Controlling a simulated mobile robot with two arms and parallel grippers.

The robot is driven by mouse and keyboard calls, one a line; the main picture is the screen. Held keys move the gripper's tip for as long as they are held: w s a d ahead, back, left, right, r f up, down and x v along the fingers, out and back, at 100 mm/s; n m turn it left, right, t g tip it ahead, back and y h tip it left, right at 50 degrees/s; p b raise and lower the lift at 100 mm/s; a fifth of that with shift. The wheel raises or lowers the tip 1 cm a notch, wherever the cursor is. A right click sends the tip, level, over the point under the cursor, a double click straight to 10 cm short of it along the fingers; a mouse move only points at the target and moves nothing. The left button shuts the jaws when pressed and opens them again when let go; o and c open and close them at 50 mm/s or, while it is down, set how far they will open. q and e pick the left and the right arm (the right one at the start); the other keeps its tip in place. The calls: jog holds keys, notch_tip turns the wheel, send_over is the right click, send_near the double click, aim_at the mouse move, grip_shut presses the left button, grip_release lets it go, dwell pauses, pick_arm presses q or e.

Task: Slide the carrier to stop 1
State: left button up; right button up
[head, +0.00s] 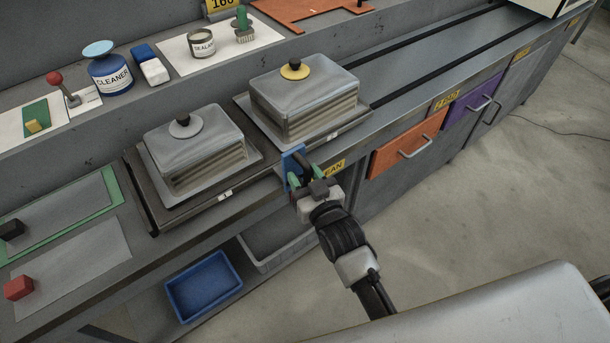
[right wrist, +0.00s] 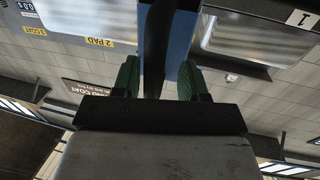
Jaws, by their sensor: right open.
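My right gripper (head: 306,182) is open at this handle. In the right wrist view its green fingertips (right wrist: 157,78) lie on either side of the dark handle bar (right wrist: 157,45), with gaps visible. A yellow label ending in "EAN" (head: 332,168) is beside the gripper, partly hidden. My left gripper is not in view.
Two dark rails (head: 430,38) run clear to the right of the carrier. Yellow bench-edge labels include "2 PAD" (right wrist: 92,41). Drawers with handles (head: 408,143) are below. At left lie a red block (head: 18,287) and black block (head: 12,229). A cleaner bottle (head: 110,72) stands behind.

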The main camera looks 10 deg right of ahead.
jog(key=shift+d, duration=0.1)
jog(key=shift+s+d+f, duration=0.1)
jog(key=shift+s, duration=0.1)
jog(key=s+d+b, duration=0.1)
jog(key=s, duration=0.9)
jog(key=shift+s+d, duration=0.15)
jog(key=shift+d, duration=0.25)
jog(key=s+d+f+g, duration=0.1)
jog(key=s+f+g, duration=0.2)
jog(key=f, duration=0.8)
jog(key=s+d+f+g+h, duration=0.1)
jog(key=s+f+g, duration=0.2)
jog(key=f, duration=0.8)
jog(key=s+f+g, duration=0.3)
jog(key=s+f, duration=0.1)
jog(key=f, duration=0.7)
jog(key=s+d+f+g+h, duration=0.1)
jog(key=s+d+f+g, duration=0.2)
jog(key=s+f, duration=0.4)
jog(key=s+d+f+g+h, duration=0.1)
jog(key=s+d+f+g, duration=0.3)
jog(key=s+f, duration=0.4)
jog(key=s+d, duration=0.1)
jog(key=s, duration=0.5)
jog(key=shift+s+g, duration=0.3)
jog(key=shift+s, duration=0.05)
